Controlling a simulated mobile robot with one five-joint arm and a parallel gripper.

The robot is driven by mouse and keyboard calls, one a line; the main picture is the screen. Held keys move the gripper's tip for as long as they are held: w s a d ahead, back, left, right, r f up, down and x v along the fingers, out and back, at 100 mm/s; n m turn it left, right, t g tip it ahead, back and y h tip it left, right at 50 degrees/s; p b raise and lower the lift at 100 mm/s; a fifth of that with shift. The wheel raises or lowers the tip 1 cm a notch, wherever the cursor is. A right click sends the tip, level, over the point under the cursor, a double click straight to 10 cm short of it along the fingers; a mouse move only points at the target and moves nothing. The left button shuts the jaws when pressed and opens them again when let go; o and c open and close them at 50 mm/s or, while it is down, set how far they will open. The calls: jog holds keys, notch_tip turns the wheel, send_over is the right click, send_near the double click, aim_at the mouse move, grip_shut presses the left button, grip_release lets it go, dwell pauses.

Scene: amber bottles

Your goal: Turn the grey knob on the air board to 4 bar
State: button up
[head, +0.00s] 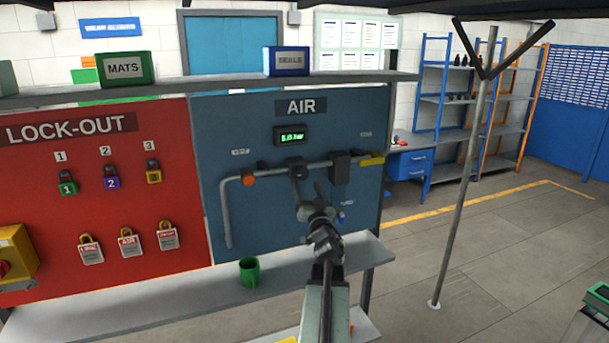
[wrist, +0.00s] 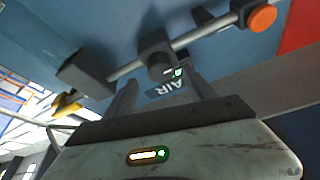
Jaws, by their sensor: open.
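The blue air board (head: 225,120) stands ahead, with a pipe across it and a small green display (head: 292,137) whose digits are too small to read surely. The dark grey knob (head: 298,170) sits mid-pipe below the display. In the wrist view, which is turned over, the knob (wrist: 161,68) shows between and beyond the two fingers. My gripper (head: 309,187) is open and empty, just below and in front of the knob. In the wrist view my gripper (wrist: 163,84) has a finger on each side; I cannot tell whether either touches the knob.
An orange knob (head: 248,180) is left on the pipe; a dark block (head: 340,167) and yellow handle (head: 372,160) are to the right. A green cup (head: 249,272) stands on the lower shelf (head: 190,290). The red lock-out board (head: 110,200) with padlocks is at left.

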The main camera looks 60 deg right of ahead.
aim_at(303, 176)
jog(key=p+x, duration=0.1)
jog(key=x, duration=0.4)
jog(key=shift+f, duration=0.1)
